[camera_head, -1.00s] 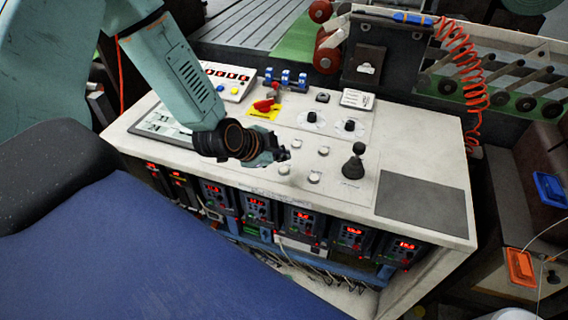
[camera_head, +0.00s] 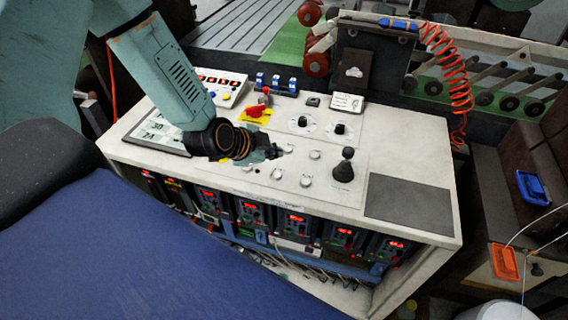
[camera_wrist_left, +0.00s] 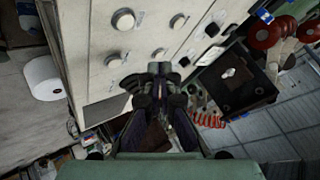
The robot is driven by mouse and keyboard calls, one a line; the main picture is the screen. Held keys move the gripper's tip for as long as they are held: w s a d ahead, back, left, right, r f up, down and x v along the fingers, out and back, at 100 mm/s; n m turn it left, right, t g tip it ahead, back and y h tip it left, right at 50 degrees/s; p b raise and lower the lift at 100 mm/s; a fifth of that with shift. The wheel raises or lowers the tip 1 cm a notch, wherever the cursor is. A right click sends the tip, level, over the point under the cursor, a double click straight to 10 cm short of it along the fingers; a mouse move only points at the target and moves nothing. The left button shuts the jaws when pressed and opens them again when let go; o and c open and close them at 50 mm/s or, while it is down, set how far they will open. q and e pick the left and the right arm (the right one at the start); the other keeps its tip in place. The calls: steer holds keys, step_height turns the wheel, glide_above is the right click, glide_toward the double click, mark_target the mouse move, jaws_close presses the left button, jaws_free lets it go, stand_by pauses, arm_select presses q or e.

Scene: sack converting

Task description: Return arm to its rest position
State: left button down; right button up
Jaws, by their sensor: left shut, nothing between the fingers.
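My left arm comes in from the upper left in the head view. My left gripper (camera_head: 274,152) is over the white control console (camera_head: 408,168), above its row of pale knobs. It is shut and empty. In the left wrist view the left gripper (camera_wrist_left: 160,72) points across the console top (camera_wrist_left: 85,45), with its fingertips together. Whether the fingers touch the panel cannot be told. My right gripper is in neither view.
A black joystick (camera_head: 344,166) stands right of the gripper. A red switch on a yellow plate (camera_head: 256,112) is behind it. A dark upright box (camera_head: 372,62) and a red coiled hose (camera_head: 452,80) are at the back. A blue padded surface (camera_head: 130,250) fills the lower left.

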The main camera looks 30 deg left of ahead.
arm_select(q)
steer(key=s+d+f+n+g+y, duration=0.1)
steer(key=s+d+f+n+g, duration=0.25)
steer(key=s, duration=0.65)
steer(key=s+d+f+n+g, duration=0.2)
steer(key=s+f+n, duration=0.25)
steer(key=s, duration=0.55)
steer(key=s+d+f+n+g+y, duration=0.1)
steer(key=s+d+f+n+g, duration=0.3)
steer(key=s, duration=0.6)
step_height(320, 180, down, 24)
steer(key=a+b, duration=0.1)
steer(key=b, duration=2.2)
steer(key=shift+s+a+b, duration=0.15)
steer(key=shift+s+b, duration=0.25)
steer(key=shift+s, duration=0.05)
steer(key=shift+t, duration=0.25)
